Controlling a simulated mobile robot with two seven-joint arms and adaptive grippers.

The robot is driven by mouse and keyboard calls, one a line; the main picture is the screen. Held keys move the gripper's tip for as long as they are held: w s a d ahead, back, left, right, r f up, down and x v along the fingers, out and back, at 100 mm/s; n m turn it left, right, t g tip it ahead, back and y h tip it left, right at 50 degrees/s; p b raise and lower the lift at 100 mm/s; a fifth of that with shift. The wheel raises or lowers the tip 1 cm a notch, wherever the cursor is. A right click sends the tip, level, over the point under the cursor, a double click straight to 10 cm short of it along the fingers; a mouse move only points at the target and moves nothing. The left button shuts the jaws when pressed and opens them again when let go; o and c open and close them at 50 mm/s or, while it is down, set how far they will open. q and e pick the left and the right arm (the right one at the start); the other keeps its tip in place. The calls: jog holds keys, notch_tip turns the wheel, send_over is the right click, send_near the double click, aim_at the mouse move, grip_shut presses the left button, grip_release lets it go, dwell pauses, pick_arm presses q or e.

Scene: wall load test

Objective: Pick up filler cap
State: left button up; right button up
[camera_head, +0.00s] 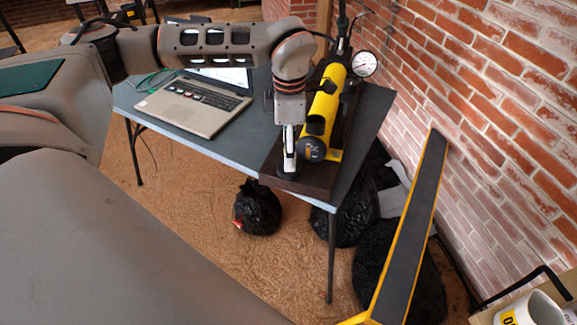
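A yellow hand pump (324,105) lies on a dark wooden board (318,178) at the right end of the table. Its near end is a dark round end piece (312,149). My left gripper (288,168) points down at the board's near left part, just left of that end piece. A small dark round piece, possibly the filler cap (287,175), shows right at the fingertips. I cannot tell whether the fingers are closed on it or only above it. My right gripper is not in view.
A pressure gauge (364,63) stands at the pump's far end, near the brick wall (490,110). An open laptop (200,100) with a green cable is on the grey table (250,135). Black bags (258,207) lie on the floor below. A long yellow-edged dark bar (412,235) stands right of the table.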

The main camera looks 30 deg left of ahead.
pick_arm(q)
jog(key=f, duration=0.6)
jog(key=shift+w+a, duration=0.15)
jog(key=shift+a, duration=0.15)
jog(key=shift+c, duration=0.3)
jog(key=c, duration=1.1)
jog(key=shift+r, duration=0.1)
